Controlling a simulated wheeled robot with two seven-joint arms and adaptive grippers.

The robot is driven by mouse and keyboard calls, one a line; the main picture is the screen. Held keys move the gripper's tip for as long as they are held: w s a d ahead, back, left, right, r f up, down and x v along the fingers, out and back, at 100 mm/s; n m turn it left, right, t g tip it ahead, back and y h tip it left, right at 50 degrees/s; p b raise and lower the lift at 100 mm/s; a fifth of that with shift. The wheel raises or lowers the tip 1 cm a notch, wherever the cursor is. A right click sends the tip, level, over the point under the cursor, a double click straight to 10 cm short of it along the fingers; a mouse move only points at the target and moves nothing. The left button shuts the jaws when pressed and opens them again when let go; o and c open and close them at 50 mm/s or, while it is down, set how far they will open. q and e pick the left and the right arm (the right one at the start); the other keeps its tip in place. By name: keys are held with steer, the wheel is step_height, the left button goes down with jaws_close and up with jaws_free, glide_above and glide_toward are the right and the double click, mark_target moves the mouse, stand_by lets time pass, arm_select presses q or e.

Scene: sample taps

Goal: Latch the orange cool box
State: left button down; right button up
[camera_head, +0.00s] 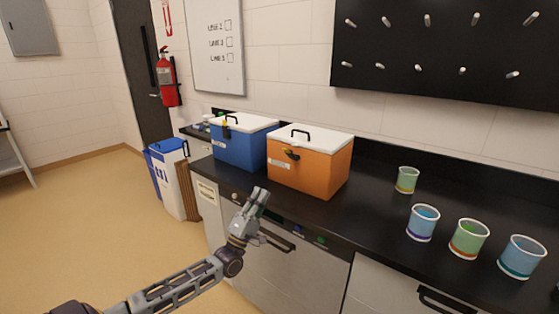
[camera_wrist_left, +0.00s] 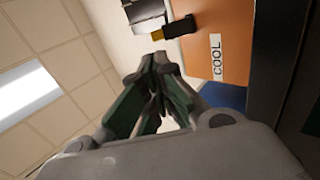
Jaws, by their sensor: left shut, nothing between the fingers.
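The orange cool box (camera_head: 308,170) stands on the black counter with its white lid (camera_head: 311,138) down. A dark latch with a yellow tip (camera_head: 291,154) sits on its front below the lid; I cannot tell whether it is fastened. In the left wrist view the orange box (camera_wrist_left: 222,45) shows its COOL label (camera_wrist_left: 216,57) and the latch (camera_wrist_left: 176,29). My left gripper (camera_head: 259,193) is shut and empty, in front of the counter edge, lower than the latch and apart from the box. It also shows in the left wrist view (camera_wrist_left: 158,65). My right gripper is not in view.
A blue box (camera_head: 238,147) with a white lid stands close left of the orange one. Several cups, such as a green one (camera_head: 407,180), stand on the right of the counter (camera_head: 365,205). Cabinet handles (camera_head: 277,236) stick out below the counter edge.

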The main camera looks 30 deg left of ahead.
arm_select(q)
steer(key=shift+r, duration=0.1)
stand_by(0.4)
glide_toward(290, 153)
steer(key=shift+w+a+r, duration=1.2)
steer(key=shift+w+r, duration=0.8)
steer(key=shift+r, duration=0.8)
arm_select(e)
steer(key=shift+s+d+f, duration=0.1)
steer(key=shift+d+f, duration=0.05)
arm_select(q)
steer(key=shift+w+r+g+p, duration=0.1)
steer(key=shift+r+g+p, duration=0.2)
steer(key=shift+p, duration=0.8)
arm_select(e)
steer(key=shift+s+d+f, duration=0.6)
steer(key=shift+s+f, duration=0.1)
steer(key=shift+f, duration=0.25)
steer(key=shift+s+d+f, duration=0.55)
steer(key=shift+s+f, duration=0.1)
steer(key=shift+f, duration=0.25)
